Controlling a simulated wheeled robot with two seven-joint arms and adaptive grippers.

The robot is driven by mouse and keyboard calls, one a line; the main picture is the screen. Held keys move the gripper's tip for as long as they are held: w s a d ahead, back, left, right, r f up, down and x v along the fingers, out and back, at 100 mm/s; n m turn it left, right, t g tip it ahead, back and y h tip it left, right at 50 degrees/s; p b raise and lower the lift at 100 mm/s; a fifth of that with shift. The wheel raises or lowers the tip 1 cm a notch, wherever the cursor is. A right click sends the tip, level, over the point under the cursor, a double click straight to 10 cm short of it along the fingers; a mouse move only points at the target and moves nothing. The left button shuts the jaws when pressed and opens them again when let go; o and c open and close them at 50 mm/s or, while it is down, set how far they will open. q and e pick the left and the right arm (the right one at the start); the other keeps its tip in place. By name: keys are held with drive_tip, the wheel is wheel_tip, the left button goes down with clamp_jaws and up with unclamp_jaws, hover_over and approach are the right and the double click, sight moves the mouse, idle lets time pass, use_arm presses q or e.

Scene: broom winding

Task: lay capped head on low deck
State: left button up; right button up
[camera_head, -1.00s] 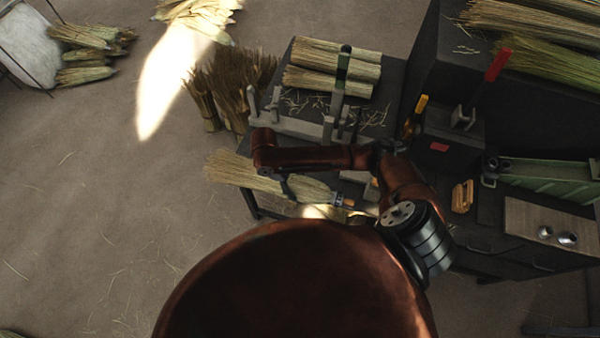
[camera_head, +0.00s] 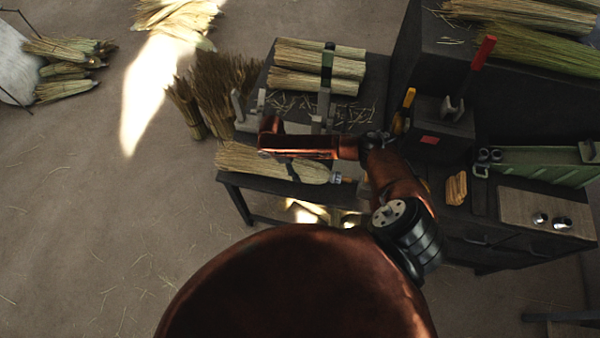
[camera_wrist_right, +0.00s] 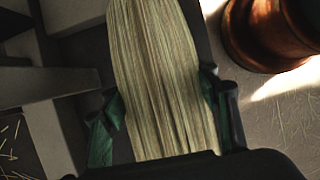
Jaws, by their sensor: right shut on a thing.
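The capped head, a pale straw bundle (camera_head: 262,161), lies lengthwise over the dark low deck (camera_head: 262,188) at the front of the bench. Its blue-and-white capped end (camera_head: 336,177) points right and its loose straw points left. My right gripper (camera_head: 292,172) is shut on it, mostly hidden under my red-brown arm. In the right wrist view the straw (camera_wrist_right: 165,60) runs between the green finger pads of my right gripper (camera_wrist_right: 160,112). I cannot tell whether the head touches the deck. My left gripper is not in view.
Grey upright posts (camera_head: 323,105) stand just behind the head. Straw bundles (camera_head: 318,66) lie on the raised deck beyond. Brown brush bundles (camera_head: 225,90) stand at left. A red-handled device (camera_head: 484,55), an orange piece (camera_head: 456,188) and a green tray (camera_head: 540,165) occupy the right.

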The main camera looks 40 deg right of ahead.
drive_tip(key=shift+f, duration=1.4)
drive_tip(key=shift+f, duration=0.2)
drive_tip(key=o, duration=1.4)
drive_tip(key=shift+o, duration=0.2)
drive_tip(key=shift+r, duration=0.25)
drive_tip(key=v, duration=1.2)
drive_tip(key=shift+a+p, duration=0.15)
drive_tip(key=shift+p, duration=0.15)
drive_tip(key=shift+s+f, duration=0.15)
